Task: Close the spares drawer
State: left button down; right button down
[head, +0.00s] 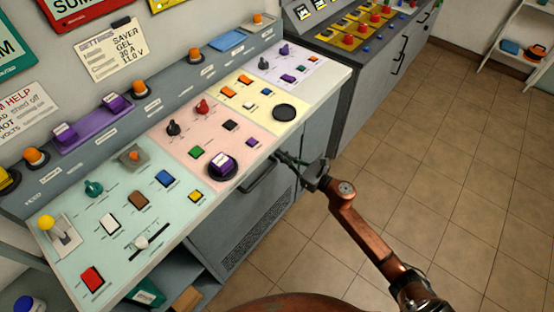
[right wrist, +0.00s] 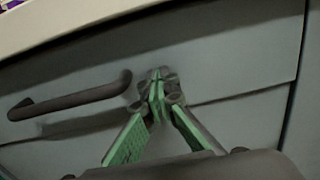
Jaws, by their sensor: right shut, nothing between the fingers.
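The grey drawer front (right wrist: 215,65) fills much of the right wrist view, with a dark bar handle (right wrist: 70,98) on its left part. In the head view the dark handle (head: 258,178) shows under the console's front edge. How far the drawer stands out is hard to tell. My right gripper (right wrist: 158,85) is shut and empty, its green-padded fingers pointing at the drawer front just right of the handle's right end. Whether the tips touch the front cannot be told. In the head view the right gripper (head: 282,158) is close under the worktop edge. My left gripper is not in view.
The console top (head: 120,215) holds several buttons, knobs and levers above the drawer. A vented panel (head: 262,232) is below it. An open shelf space with a brown box (head: 187,299) is at lower left. Tiled floor (head: 440,180) to the right is clear.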

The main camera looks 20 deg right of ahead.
jog(key=shift+w+r, duration=0.1)
dwell(0.3)
